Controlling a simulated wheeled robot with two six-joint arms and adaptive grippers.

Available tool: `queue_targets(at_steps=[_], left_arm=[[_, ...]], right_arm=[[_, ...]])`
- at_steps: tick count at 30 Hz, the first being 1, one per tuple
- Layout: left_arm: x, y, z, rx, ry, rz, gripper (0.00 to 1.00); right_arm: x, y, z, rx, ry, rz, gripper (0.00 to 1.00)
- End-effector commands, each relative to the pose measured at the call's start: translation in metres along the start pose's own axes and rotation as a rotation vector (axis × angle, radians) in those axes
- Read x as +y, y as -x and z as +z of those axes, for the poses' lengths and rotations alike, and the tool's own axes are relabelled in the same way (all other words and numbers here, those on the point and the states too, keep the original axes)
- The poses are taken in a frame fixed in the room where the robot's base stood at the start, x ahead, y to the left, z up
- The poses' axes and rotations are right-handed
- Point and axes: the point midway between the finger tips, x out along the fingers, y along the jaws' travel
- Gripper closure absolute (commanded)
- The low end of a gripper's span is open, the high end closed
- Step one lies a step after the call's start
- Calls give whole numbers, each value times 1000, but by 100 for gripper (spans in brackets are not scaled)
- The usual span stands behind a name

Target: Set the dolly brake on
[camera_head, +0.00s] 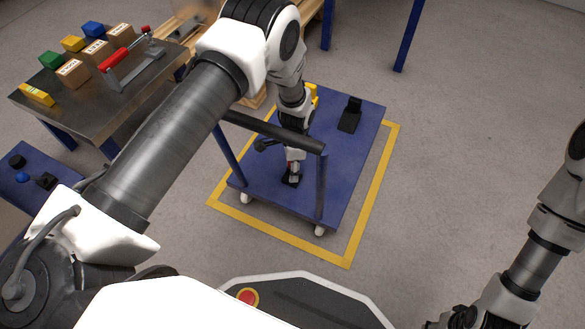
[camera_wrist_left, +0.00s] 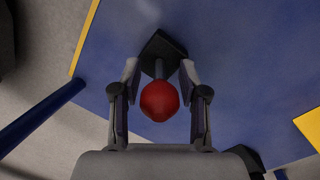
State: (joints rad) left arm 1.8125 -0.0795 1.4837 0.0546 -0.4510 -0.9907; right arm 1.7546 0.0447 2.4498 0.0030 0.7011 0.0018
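The blue dolly (camera_head: 345,150) stands on the floor inside a yellow outline. Its brake lever has a red ball knob (camera_wrist_left: 160,100) on a short stem, rising from a black base (camera_wrist_left: 163,52) on the deck. My left gripper (camera_head: 291,176) points down at the lever, low over the near part of the deck. In the left wrist view its two fingers (camera_wrist_left: 160,78) are apart, one on each side of the knob and stem, with gaps visible. My right gripper (camera_head: 462,316) is at the bottom right, far from the dolly, partly cut off; its fingers are unclear.
The dolly's dark handle bar (camera_head: 270,130) crosses close to my left arm. Another black fitting (camera_head: 350,115) is on the far deck. A workbench (camera_head: 120,95) with boxes and a red-handled tool stands left. Another blue platform (camera_head: 40,185) is at far left. Floor right is clear.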

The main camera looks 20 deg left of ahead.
Motion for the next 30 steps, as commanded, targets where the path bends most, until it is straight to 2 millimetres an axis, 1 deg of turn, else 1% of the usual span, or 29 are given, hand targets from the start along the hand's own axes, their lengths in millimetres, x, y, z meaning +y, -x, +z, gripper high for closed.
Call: queue_targets(at_steps=[7, 11, 14, 21, 24, 27, 30], left_arm=[[0, -1, 0, 0, 0, 1, 57], [0, 9, 0, 0, 0, -1, 57], [0, 27, 0, 1, 0, -2, 57], [0, 89, 0, 2, 0, -2, 57], [0, 107, 0, 1, 0, -2, 57], [0, 116, 0, 0, 0, 1, 57], [0, 120, 0, -1, 0, 1, 57]], right_arm=[[0, 0, 0, 0, 0, 0, 60], [0, 0, 0, 0, 0, 0, 60], [0, 0, 0, 0, 0, 0, 60], [0, 0, 0, 0, 0, 0, 60], [0, -1, 0, 0, 0, 0, 60], [0, -1, 0, 0, 0, 0, 60], [0, 0, 0, 0, 0, 0, 60]])
